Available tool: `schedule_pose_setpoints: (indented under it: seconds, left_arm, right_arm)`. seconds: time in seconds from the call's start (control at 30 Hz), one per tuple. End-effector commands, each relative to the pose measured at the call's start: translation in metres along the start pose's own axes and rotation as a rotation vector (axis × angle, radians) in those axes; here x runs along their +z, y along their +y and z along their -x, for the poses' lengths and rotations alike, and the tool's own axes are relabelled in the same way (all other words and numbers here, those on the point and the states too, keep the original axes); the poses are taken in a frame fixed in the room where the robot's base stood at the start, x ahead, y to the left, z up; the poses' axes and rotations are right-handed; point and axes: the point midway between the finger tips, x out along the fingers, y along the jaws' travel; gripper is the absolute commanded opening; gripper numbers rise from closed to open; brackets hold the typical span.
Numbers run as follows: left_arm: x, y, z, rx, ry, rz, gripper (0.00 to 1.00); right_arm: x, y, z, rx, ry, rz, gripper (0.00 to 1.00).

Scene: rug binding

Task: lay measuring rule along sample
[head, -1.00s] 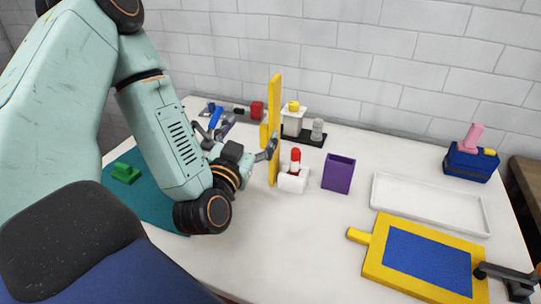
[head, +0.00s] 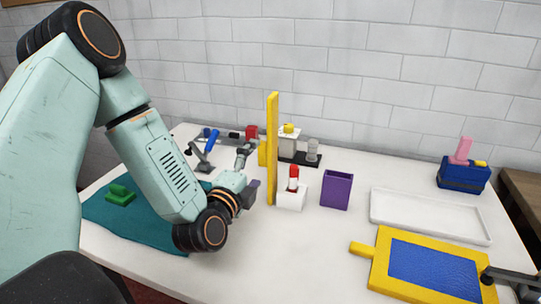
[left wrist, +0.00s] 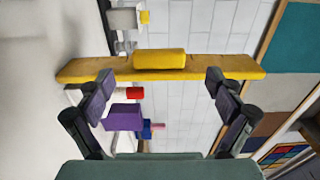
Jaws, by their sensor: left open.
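The yellow measuring rule (head: 272,150) stands upright on the white table, with a raised yellow grip block (head: 262,152) on its left side. My left gripper (head: 250,170) is open just left of the rule. In the left wrist view the rule (left wrist: 90,69) crosses beyond the two spread fingers (left wrist: 160,90), its grip block (left wrist: 159,59) between them; nothing is held. A blue panel in a yellow frame (head: 430,262), possibly the sample, lies flat at front right. A dark gripper, apparently my right one (head: 508,280), is at its right edge; its jaws are unclear.
A white holder with a red-topped item (head: 291,200) and a purple box (head: 336,190) stand right of the rule. A white tray (head: 430,216) lies behind the framed panel. A teal mat (head: 130,225) with a green block (head: 119,196) lies left. The front middle is clear.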

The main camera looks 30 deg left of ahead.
Motion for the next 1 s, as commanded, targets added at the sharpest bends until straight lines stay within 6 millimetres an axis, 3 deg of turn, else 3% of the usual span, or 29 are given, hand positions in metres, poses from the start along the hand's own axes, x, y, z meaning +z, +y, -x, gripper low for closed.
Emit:
schedule_pose_setpoints:
  seconds: [0.43, 0.77, 1.0]
  left_arm:
    - [0.003, 0.004, -0.054, -0.003, 0.001, 0.002, 0.92]
    - [0.004, 0.002, -0.059, 0.000, -0.001, 0.005, 0.92]
    - [0.004, 0.002, -0.059, 0.000, -0.001, 0.005, 0.72]
  right_arm:
    - [0.000, 0.000, -0.021, 0.000, 0.000, 0.000, 0.35]
    - [0.000, 0.000, -0.021, 0.000, 0.000, 0.000, 0.35]
    - [0.000, 0.000, -0.021, 0.000, 0.000, 0.000, 0.35]
